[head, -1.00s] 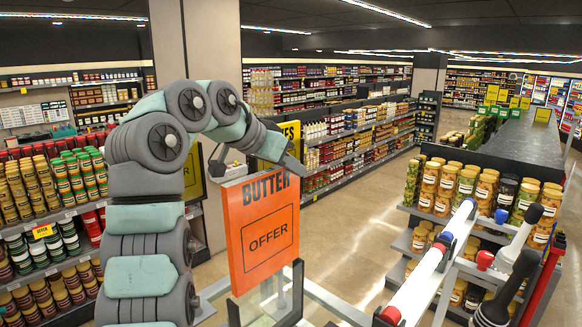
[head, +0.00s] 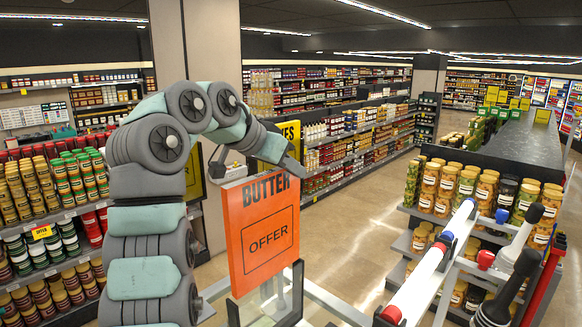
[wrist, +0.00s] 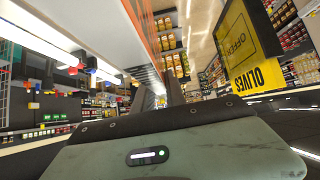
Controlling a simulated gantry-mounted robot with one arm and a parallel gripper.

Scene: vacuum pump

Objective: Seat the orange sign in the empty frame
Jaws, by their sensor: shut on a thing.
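The orange sign (head: 262,240), printed BUTTER and OFFER, stands upright in the head view. The dark-edged frame (head: 298,292) with a clear pane is directly below it. The sign's lower edge meets or overlaps the frame's upper part; I cannot tell whether it is inside the frame's slot. My gripper (head: 287,164) is at the sign's top edge, shut on it; the fingertips are mostly hidden behind the sign in the head view. In the wrist view, the gripper's dark fingers (wrist: 162,95) show beyond its body, and the sign (wrist: 151,40) appears as a narrow orange strip.
A yellow OLIVES sign (wrist: 248,50) is beside the gripper in the wrist view and partly hidden behind my arm in the head view. Jar shelves (head: 460,190) and white-and-red rollers (head: 435,262) stand at right. Stocked shelves (head: 55,215) are at left. Open floor lies between.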

